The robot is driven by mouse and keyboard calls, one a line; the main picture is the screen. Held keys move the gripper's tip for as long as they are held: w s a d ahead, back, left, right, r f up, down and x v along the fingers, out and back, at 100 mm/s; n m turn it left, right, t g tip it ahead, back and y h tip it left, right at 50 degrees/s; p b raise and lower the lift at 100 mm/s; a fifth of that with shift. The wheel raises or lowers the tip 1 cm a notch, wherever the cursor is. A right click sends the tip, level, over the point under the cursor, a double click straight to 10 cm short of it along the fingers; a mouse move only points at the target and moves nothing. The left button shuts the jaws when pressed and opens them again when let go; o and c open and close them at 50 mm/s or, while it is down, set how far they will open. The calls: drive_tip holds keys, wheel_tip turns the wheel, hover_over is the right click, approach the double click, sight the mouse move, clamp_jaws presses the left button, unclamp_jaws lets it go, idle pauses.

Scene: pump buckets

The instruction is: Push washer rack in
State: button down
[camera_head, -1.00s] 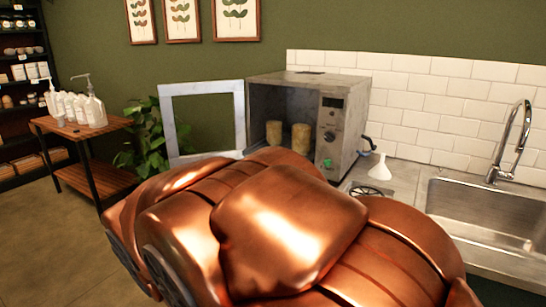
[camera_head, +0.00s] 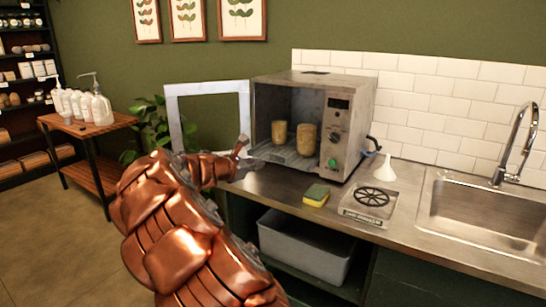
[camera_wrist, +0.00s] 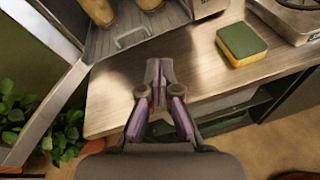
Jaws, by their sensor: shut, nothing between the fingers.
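The washer (camera_head: 340,110) is a worn grey metal box on the counter, its framed door (camera_head: 174,125) swung open to the left. The rack (camera_head: 290,157) lies low in its opening, with two yellowish jars standing on it, a left one (camera_head: 279,134) and a right one (camera_head: 306,140). In the wrist view the rack (camera_wrist: 150,38) shows at the top left with a small handle at its front edge. My gripper (camera_head: 243,146) is shut and empty, just in front of the rack at the washer's left front. In the wrist view my gripper (camera_wrist: 158,70) points toward the rack, apart from it, over the counter.
A yellow and green sponge (camera_head: 316,195), a scale (camera_head: 369,203) and a white funnel (camera_head: 385,169) stand right of my gripper on the counter (camera_head: 270,184). A sink (camera_head: 480,215) is at the right. A grey bin (camera_head: 300,245) sits under the counter.

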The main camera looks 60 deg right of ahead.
drive_tip(key=shift+w+d+f+n+t+h+p, duration=0.15)
drive_tip(key=shift+w+d+f+n+t+p, duration=0.5)
drive_tip(key=shift+d, duration=2.35)
drive_tip(key=shift+w+d+f+n+g+h+p, duration=0.2)
drive_tip(key=shift+w+d+f+n, duration=0.95)
drive_tip(key=shift+d, duration=1.9)
drive_tip(key=shift+w+d+f+n+t+h+p, duration=0.15)
drive_tip(key=shift+w+d+f+n+t+p, duration=0.7)
drive_tip(key=shift+d, duration=2.15)
drive_tip(key=shift+w+f+m+g, duration=0.1)
drive_tip(key=shift+w+m+g, duration=0.15)
drive_tip(key=shift+w+g, duration=0.2)
